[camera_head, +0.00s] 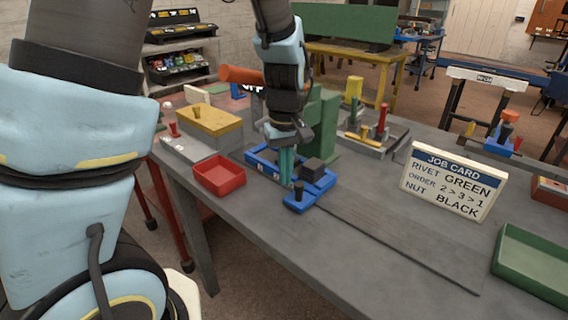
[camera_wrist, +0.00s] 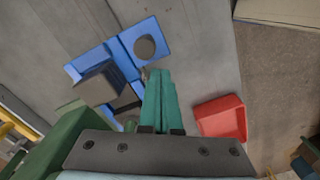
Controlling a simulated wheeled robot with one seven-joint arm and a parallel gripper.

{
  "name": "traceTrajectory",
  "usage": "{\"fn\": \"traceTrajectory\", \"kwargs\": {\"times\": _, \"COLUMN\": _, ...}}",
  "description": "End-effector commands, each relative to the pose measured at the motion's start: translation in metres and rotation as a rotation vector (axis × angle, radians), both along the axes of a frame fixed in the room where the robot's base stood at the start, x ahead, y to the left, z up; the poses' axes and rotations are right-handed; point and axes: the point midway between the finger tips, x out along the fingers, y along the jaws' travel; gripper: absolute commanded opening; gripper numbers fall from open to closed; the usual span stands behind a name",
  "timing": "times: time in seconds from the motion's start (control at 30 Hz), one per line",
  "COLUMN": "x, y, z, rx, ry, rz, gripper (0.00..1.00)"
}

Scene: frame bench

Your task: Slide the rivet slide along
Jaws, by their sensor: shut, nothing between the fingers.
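The blue fixture that looks like the rivet slide (camera_head: 262,166) lies on the grey bench and also shows in the wrist view (camera_wrist: 123,58). A dark block (camera_head: 313,167) sits on its right part, also in the wrist view (camera_wrist: 98,84). A blue piece with a dark round knob (camera_head: 299,199) juts out at its front; the knob shows in the wrist view (camera_wrist: 144,47). My gripper (camera_head: 287,182) is shut, with its teal fingers pointing down at the fixture beside the knob piece. In the wrist view the fingertips (camera_wrist: 158,73) hide part of the fixture. I cannot tell whether they touch it.
A red tray (camera_head: 219,184) stands left of the fixture, and a green upright frame (camera_head: 324,122) stands behind it. A job card (camera_head: 453,181) reads rivet green, order 2>3>1, nut black. A green tray (camera_head: 532,262) is at right. The front middle of the bench is clear.

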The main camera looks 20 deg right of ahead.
Motion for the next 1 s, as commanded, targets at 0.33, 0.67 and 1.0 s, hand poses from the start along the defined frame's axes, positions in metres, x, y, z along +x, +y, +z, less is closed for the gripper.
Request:
{"fn": "traceTrajectory", "kwargs": {"times": 0.33, "x": -0.002, "y": -0.001, "z": 0.000, "rx": 0.000, "ry": 0.000, "rz": -0.001, "gripper": 0.00}}
{"fn": "traceTrajectory", "kwargs": {"times": 0.67, "x": -0.018, "y": -0.010, "z": 0.001, "rx": 0.001, "ry": 0.001, "rz": -0.002, "gripper": 0.00}}
{"fn": "traceTrajectory", "kwargs": {"times": 1.0, "x": -0.036, "y": -0.020, "z": 0.001, "rx": 0.000, "ry": 0.001, "rz": -0.003, "gripper": 0.00}}
